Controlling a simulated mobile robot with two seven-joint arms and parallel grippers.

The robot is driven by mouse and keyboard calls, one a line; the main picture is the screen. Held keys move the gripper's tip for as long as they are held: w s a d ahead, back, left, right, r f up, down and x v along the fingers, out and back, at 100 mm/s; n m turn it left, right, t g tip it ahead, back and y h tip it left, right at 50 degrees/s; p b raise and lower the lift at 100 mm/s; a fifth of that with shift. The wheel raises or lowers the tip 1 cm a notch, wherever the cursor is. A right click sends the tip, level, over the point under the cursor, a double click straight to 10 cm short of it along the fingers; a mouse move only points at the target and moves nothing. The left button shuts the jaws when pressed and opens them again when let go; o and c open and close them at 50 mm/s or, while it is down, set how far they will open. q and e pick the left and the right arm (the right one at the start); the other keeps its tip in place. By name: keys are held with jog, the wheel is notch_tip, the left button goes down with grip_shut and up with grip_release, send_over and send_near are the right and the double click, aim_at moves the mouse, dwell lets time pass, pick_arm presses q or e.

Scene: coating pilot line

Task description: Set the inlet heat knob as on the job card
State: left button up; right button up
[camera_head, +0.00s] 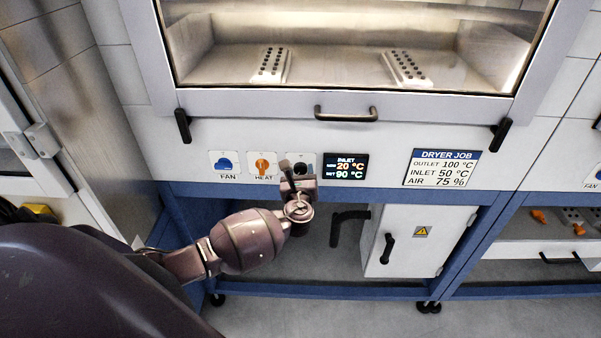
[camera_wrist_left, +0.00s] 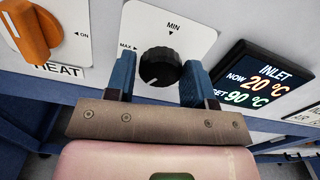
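The inlet heat knob (camera_wrist_left: 160,67) is black and round, on a white plate with MIN above it and MAX at its left. A short pale mark shows at its lower left. My left gripper (camera_wrist_left: 159,78) has its two blue fingers on either side of the knob, close against it. In the head view my left gripper (camera_head: 298,170) covers most of that plate. The inlet display (camera_head: 346,168) reads NOW 20 °C and SET 90 °C. The job card (camera_head: 441,168) reads outlet 100 °C, inlet 50 °C, air 75 %. My right gripper is not in view.
Above is the dryer window with a handle (camera_head: 345,113). Below stands a white cabinet (camera_head: 411,241) beside a dark pipe.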

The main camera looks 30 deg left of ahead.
pick_arm(q)
jog(key=c, duration=0.5)
jog(key=shift+c, duration=0.2)
